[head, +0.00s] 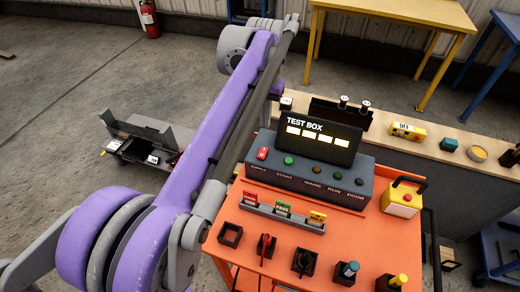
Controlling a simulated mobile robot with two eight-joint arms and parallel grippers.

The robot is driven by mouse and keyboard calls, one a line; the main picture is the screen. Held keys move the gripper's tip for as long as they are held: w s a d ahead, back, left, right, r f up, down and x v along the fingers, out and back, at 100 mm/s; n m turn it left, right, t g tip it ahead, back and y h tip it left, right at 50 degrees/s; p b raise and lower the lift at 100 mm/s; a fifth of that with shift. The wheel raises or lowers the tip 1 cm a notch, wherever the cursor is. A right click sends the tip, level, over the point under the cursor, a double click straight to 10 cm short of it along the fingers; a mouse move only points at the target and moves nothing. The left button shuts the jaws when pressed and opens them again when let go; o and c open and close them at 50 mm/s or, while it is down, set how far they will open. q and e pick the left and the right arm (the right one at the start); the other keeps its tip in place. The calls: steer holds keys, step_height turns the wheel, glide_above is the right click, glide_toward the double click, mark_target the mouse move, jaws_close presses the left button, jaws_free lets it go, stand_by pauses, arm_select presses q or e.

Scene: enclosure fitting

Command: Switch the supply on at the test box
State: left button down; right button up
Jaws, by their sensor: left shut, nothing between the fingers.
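The test box (300,185) stands on an orange cart top, with its upright panel showing several lit yellow blocks. Its sloped front carries a red supply switch (263,153) at the left end; I cannot tell which way it is set. My left arm crosses the view just left of the box, close to the switch in the picture. My right gripper is out of view.
A bench (430,146) with small items runs behind. A low grey trolley (140,140) stands on the floor at left.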

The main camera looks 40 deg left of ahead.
mark_target(261, 155)
arm_select(q)
steer(key=shift+w+a+r, duration=0.15)
steer(key=shift+a, duration=0.3)
steer(key=shift+w+a+r, duration=0.1)
steer(key=shift+w+a, duration=0.05)
steer(key=shift+a, duration=0.25)
steer(key=shift+f, duration=0.1)
step_height(261, 155, down, 14)
steer(key=shift+r+b, duration=0.1)
steer(key=shift+b, duration=0.45)
steer(key=shift+d, duration=0.1)
